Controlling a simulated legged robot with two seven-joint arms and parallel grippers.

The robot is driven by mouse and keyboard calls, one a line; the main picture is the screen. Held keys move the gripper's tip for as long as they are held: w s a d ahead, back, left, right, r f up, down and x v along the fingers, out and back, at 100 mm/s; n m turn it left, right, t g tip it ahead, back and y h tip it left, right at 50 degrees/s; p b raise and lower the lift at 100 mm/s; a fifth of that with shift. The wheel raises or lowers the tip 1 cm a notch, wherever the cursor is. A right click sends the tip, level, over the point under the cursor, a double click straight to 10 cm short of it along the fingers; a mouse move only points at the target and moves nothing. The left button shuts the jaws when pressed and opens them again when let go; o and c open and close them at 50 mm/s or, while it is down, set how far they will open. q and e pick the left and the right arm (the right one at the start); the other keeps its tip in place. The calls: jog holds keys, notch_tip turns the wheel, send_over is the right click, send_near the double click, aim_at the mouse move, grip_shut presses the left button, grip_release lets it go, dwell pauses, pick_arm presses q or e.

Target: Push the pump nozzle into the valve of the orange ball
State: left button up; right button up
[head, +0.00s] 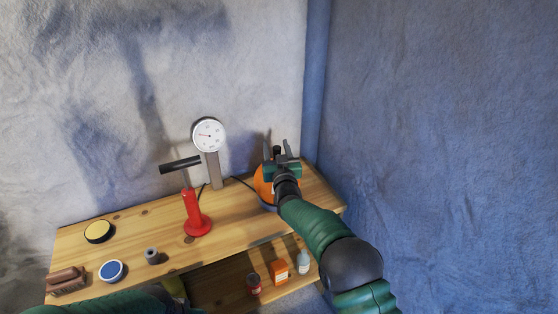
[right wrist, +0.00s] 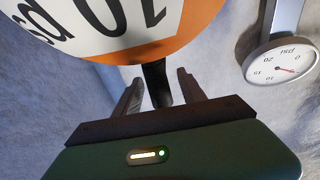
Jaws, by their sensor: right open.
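The orange ball (head: 262,184) sits at the right end of the wooden bench, partly hidden by my right gripper (head: 276,151). In the right wrist view, which is upside down, the orange ball (right wrist: 205,22) shows a white band with black lettering. A black cylindrical piece, apparently the pump nozzle (right wrist: 156,84), stands against the ball's edge between my open right fingers, with gaps on both sides. Whether its tip is inside the valve cannot be told; the valve is hidden. The red pump (head: 196,214) stands upright left of the ball, with a black hose (head: 241,182) running toward the ball. My left gripper is out of view.
A round psi gauge (head: 208,134) on a post stands behind the pump. A yellow-topped tin (head: 99,231), a blue-topped tin (head: 111,271), a small grey cylinder (head: 152,256) and a brown brush (head: 67,281) lie at left. Walls close off the back and right.

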jog(key=s+d, duration=0.1)
jog(key=s, duration=0.7)
jog(key=s+d+f+p, duration=0.1)
jog(key=s, duration=0.7)
jog(key=shift+d+f, duration=0.25)
jog(key=shift+f, duration=0.05)
jog(key=s+d+f+g+h, duration=0.2)
jog(key=s+d+f+g, duration=0.5)
jog(key=s+d+g, duration=0.15)
jog(key=s+d+f+m+g, duration=0.1)
jog(key=s+d+f+g, duration=0.15)
jog(key=s, duration=0.55)
jog(key=s+d+f+g+h, duration=0.1)
jog(key=s+d+g, duration=0.15)
jog(key=s, duration=0.45)
jog(key=s+d+f+m+g, duration=0.15)
jog(key=s+d, duration=0.25)
jog(key=s, duration=0.4)
notch_tip(320, 180, up, 16)
jog(key=s+g+p, duration=0.1)
jog(key=p, duration=1.5)
jog(key=shift+a+n+p, duration=0.2)
jog(key=shift+n+p, duration=0.15)
jog(key=shift+p, duration=0.05)
